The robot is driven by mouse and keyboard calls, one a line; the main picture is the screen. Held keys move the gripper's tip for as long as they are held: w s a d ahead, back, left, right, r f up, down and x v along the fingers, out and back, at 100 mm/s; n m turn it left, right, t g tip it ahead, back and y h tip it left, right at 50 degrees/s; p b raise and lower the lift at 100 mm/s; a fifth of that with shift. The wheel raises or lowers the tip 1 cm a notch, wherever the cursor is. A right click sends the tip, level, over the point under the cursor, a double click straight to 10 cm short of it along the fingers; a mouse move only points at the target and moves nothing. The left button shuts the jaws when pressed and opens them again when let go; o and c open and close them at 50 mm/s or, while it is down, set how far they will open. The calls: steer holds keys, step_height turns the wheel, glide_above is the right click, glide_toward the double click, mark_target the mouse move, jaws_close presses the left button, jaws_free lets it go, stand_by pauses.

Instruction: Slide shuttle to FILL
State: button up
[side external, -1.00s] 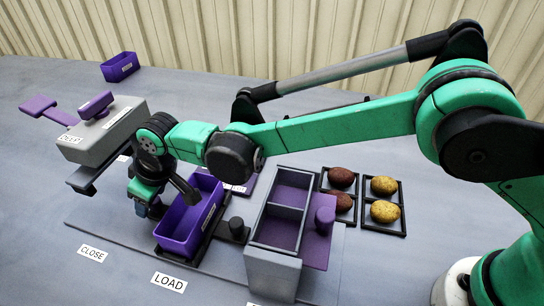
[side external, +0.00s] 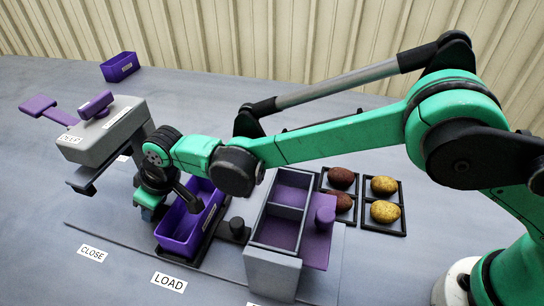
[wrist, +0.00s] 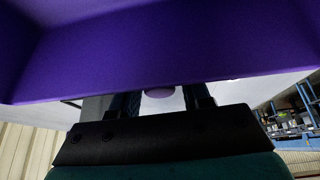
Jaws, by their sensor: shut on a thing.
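An open purple bin (side external: 178,245) sits in a black carriage (side external: 210,243) behind the LOAD label (side external: 169,281). A dark knob (side external: 237,229) stands at the carriage's right side. My gripper (side external: 151,207) is low at the bin's left side and appears shut on its wall; the fingertips are mostly hidden by the bin and wrist. In the wrist view the purple bin (wrist: 170,55) fills the top, close above the dark fingers (wrist: 160,101). I cannot read a FILL label; a label at the bottom edge is cut off.
A grey block with a two-compartment purple box (side external: 283,210) stands right of the bin. Black trays (side external: 384,231) beyond hold brown and yellow potatoes. A grey press-like unit (side external: 98,150) with purple parts is at left. Another purple bin (side external: 120,67) stands at the back. A CLOSE label (side external: 92,253) lies at left.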

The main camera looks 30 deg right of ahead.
mark_target(195, 217)
steer(key=shift+s+d, duration=2.7)
steer(key=shift+d, duration=0.2)
